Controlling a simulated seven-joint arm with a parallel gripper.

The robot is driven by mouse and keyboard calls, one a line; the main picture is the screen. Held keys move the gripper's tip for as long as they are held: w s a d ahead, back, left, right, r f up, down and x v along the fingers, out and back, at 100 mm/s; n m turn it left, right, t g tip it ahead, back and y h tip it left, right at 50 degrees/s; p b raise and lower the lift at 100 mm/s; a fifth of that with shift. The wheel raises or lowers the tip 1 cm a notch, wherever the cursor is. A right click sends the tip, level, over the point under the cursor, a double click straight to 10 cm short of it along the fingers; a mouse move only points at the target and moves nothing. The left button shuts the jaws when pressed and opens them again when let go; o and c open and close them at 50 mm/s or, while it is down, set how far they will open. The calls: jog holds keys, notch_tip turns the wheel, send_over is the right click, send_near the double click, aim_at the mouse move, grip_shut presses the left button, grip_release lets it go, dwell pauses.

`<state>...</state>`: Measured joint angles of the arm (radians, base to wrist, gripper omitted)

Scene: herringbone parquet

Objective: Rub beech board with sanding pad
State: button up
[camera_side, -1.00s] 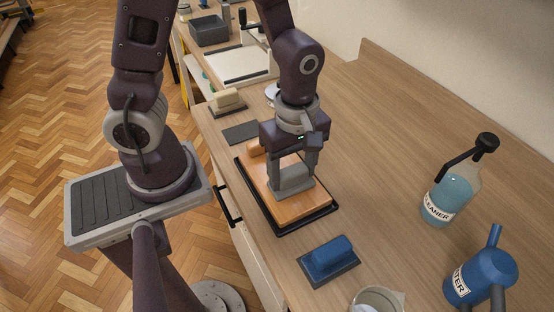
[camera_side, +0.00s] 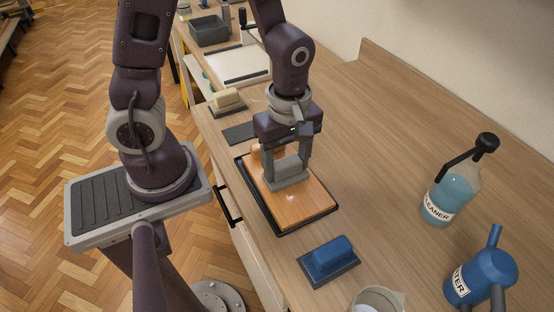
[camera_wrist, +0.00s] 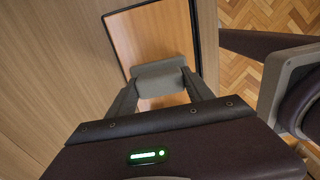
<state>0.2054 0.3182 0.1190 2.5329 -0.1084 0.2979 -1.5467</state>
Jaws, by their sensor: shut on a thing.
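The beech board (camera_side: 303,205) is an orange-brown slab lying in a black-edged tray (camera_side: 270,223) on the bench. It also shows in the wrist view (camera_wrist: 150,35). My gripper (camera_side: 287,171) is shut on the grey sanding pad (camera_side: 285,183), gripping its upper part. The pad is on the board, towards its far half, and looks to be touching it. In the wrist view the pad (camera_wrist: 160,76) sits between my fingers. The part of the board behind the pad and fingers is partly hidden.
A blue block (camera_side: 329,258) on a dark mat stands in front of the tray. A cleaner bottle (camera_side: 450,196), a blue water can (camera_side: 480,277) and a cup (camera_side: 378,300) are at the right. A beige block (camera_side: 227,98) stands behind. The bench right of the tray is clear.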

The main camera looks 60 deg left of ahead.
jog(key=shift+d, duration=1.25)
jog(key=d, duration=0.6)
jog(key=shift+d, duration=0.2)
jog(key=shift+r, duration=0.75)
jog(key=shift+r, duration=1.5)
